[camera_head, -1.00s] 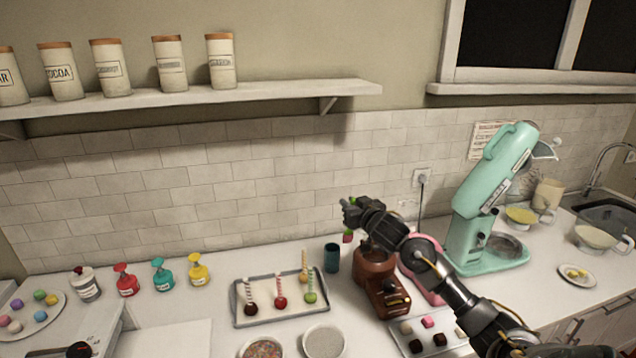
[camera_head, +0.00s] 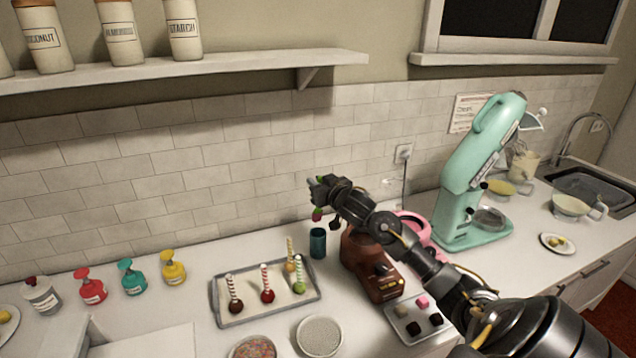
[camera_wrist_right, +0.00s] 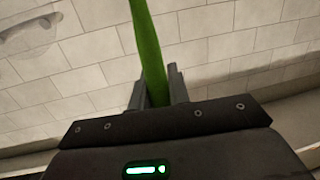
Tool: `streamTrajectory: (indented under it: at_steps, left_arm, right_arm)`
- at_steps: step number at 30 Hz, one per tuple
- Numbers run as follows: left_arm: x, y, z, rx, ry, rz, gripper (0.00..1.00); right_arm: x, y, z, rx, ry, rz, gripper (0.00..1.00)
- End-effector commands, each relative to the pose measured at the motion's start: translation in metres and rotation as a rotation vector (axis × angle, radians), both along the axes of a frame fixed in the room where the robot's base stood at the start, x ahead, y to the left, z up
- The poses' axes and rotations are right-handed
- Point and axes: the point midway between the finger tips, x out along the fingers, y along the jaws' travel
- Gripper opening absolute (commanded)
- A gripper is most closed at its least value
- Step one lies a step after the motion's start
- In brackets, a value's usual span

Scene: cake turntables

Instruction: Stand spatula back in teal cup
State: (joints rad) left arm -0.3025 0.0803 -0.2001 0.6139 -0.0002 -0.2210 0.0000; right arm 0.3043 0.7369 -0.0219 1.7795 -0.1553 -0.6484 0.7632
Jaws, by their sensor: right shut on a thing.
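My right gripper (camera_head: 320,187) is shut on the spatula's green handle, above and behind the counter's middle. In the wrist view, the green spatula (camera_wrist_right: 147,40) stands between the two dark fingers (camera_wrist_right: 157,88) and runs up out of the picture. In the head view, a small reddish-pink and green part of the spatula (camera_head: 318,214) shows below the fingers; the rest is hidden. The teal cup (camera_head: 317,244) stands upright on the counter below, roughly in line under it in the picture, with a gap between. My left gripper is not in view.
A brown machine (camera_head: 374,270) stands just right of the cup, under my right arm. A tray with cake pops (camera_head: 230,314) lies left of it. Bowls (camera_head: 320,337) are in front. A mint stand mixer (camera_head: 470,190) is further right. The tiled wall is close behind.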

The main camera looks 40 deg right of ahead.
Motion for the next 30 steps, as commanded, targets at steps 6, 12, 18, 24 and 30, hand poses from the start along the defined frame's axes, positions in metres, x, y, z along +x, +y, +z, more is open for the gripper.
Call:
streamTrajectory:
  at_steps: [6,12,18,24,30]
  left_arm:
    - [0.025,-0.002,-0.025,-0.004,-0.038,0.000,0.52]
    - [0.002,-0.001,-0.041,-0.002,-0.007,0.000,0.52]
    - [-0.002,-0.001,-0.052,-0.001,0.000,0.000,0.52]
    - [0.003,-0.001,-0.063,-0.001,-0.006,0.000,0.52]
    - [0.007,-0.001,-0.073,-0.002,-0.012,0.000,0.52]
  right_arm:
    - [0.000,0.000,-0.025,-0.001,-0.001,-0.001,0.00]
    - [-0.001,0.000,-0.042,0.000,0.000,-0.001,0.00]
    - [-0.001,0.000,-0.062,0.001,0.001,-0.001,0.00]
    - [-0.001,0.000,-0.081,0.001,0.000,0.000,0.00]
    - [-0.001,0.000,-0.099,0.001,0.000,-0.001,0.00]
